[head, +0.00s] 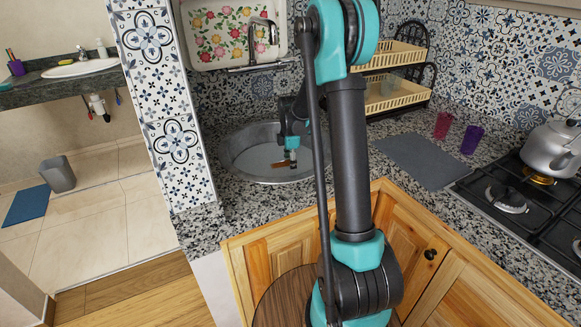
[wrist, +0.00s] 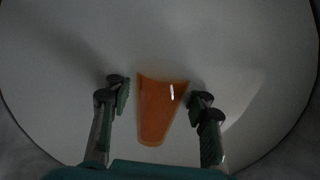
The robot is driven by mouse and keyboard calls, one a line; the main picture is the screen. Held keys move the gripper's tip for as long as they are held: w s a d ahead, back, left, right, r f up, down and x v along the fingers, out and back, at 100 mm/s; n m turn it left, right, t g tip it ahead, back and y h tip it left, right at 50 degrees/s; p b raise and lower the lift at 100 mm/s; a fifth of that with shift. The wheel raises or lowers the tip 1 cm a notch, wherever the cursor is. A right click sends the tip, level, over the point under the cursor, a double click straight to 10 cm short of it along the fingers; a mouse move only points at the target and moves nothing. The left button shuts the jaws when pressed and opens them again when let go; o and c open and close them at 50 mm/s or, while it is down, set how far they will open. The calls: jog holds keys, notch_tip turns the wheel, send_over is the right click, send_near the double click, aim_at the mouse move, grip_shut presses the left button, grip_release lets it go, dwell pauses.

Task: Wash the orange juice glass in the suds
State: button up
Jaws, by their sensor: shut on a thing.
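The orange juice glass (wrist: 160,110) shows in the wrist view as a tapered orange shape between my two fingers, over a pale, smooth surface. My gripper (wrist: 158,98) is shut on it, one finger at each side. In the head view my gripper (head: 290,157) reaches down into the round metal sink (head: 228,152), with a small orange-brown bit of the glass (head: 281,165) beside the fingertips. The sink holds a pale grey surface (head: 255,160); I cannot make out separate suds. My arm hides the sink's right side.
A grey mat (head: 420,160) lies on the counter to the right. Beyond it stand a red cup (head: 443,125) and a purple cup (head: 471,139). A two-tier dish rack (head: 390,100) stands behind. A kettle (head: 550,148) sits on the stove at far right. The faucet (head: 262,40) is above the sink.

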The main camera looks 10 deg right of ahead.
jog(key=shift+w+d, duration=0.2)
jog(key=shift+d, duration=0.35)
jog(key=shift+a, duration=0.2)
jog(key=shift+s+a, duration=0.2)
jog(key=shift+a, duration=0.2)
jog(key=shift+w+d, duration=0.2)
jog(key=shift+d, duration=0.35)
jog(key=shift+a, duration=0.1)
jog(key=shift+s+a, duration=0.2)
jog(key=shift+a, duration=0.25)
